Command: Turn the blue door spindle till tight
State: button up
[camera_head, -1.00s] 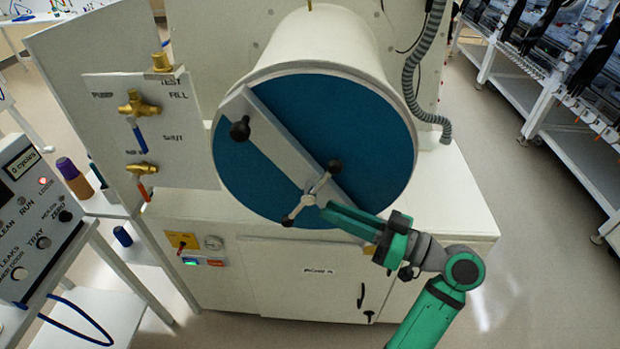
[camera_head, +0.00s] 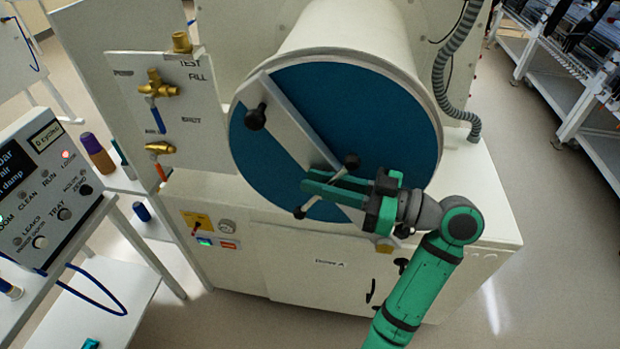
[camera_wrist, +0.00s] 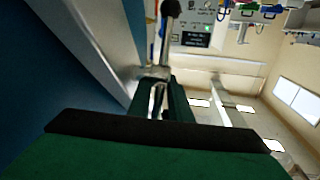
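The blue round door (camera_head: 395,120) closes the front of a white cylinder, with a pale diagonal bar (camera_head: 290,125) across it. The spindle's metal handle (camera_head: 336,173) sits at the bar's lower part, with a dark knob (camera_head: 351,160) at its upper right end and another (camera_head: 300,212) at its lower left. My green gripper (camera_head: 306,181) reaches in from the right over the spindle's middle and hides part of it. Its two fingers look apart, one on each side of the metal handle, which shows between them in the wrist view (camera_wrist: 157,100). Contact is unclear.
A larger black knob (camera_head: 256,117) stands at the bar's upper left end. A panel with brass valves (camera_head: 160,90) stands to the left, and a control box (camera_head: 50,185) at the far left. Open floor (camera_head: 560,270) lies to the right.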

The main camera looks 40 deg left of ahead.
jog(key=shift+x, duration=1.2)
jog(key=shift+w+a, duration=0.1)
jog(key=shift+a, duration=0.1)
grip_shut()
